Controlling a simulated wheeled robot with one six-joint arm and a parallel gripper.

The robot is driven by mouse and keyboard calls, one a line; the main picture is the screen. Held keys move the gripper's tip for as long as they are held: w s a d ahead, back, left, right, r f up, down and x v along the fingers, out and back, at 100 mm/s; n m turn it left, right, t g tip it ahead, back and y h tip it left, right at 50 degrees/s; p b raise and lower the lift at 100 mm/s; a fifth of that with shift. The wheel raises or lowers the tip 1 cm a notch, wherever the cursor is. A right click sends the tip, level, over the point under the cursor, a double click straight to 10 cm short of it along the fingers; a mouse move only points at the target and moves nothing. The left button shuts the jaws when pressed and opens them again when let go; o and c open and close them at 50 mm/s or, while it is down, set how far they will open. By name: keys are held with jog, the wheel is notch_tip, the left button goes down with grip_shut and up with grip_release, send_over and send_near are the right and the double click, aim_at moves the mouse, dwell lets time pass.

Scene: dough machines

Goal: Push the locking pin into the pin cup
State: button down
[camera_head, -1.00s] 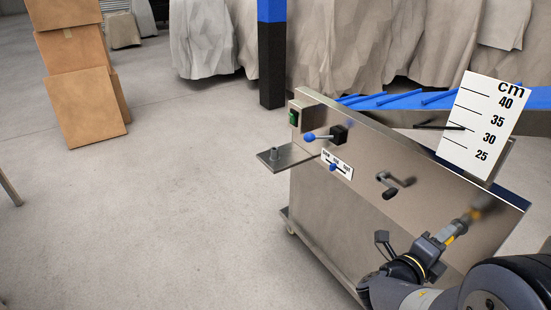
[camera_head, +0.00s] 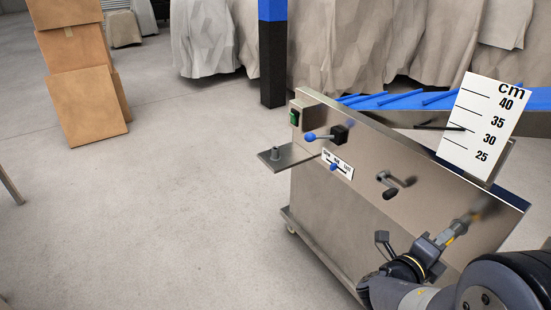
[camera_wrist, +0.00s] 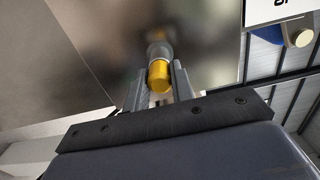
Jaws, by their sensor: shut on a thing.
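My gripper (camera_head: 447,236) is at the front panel of the steel machine, low on its right side. In the wrist view its two fingers (camera_wrist: 158,88) are shut on a yellow cylindrical piece, which I take to be the locking pin (camera_wrist: 159,76). A grey round part (camera_wrist: 160,49) lies just beyond the yellow piece, in line with it, close to the panel. I cannot tell whether this grey part is the pin cup or the pin's own front end. The fingers hide much of the pin in the head view.
The steel machine (camera_head: 330,215) carries a blue-knobbed lever (camera_head: 311,137), a crank (camera_head: 394,187), a slider plate (camera_head: 338,164) and a cm scale (camera_head: 483,125). A small shelf with a post (camera_head: 276,154) juts out left. Cardboard boxes (camera_head: 87,105) stand far left. The floor between is clear.

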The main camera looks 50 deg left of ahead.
jog(key=c, duration=1.8)
grip_release()
grip_shut()
jog(key=shift+s, duration=0.45)
jog(key=shift+s+a+p, duration=0.2)
jog(key=shift+s+p, duration=0.65)
jog(key=shift+s, duration=1.4)
jog(key=s+p, duration=0.2)
jog(key=s, duration=0.4)
jog(key=shift+a, duration=0.25)
jog(key=shift+p, duration=0.3)
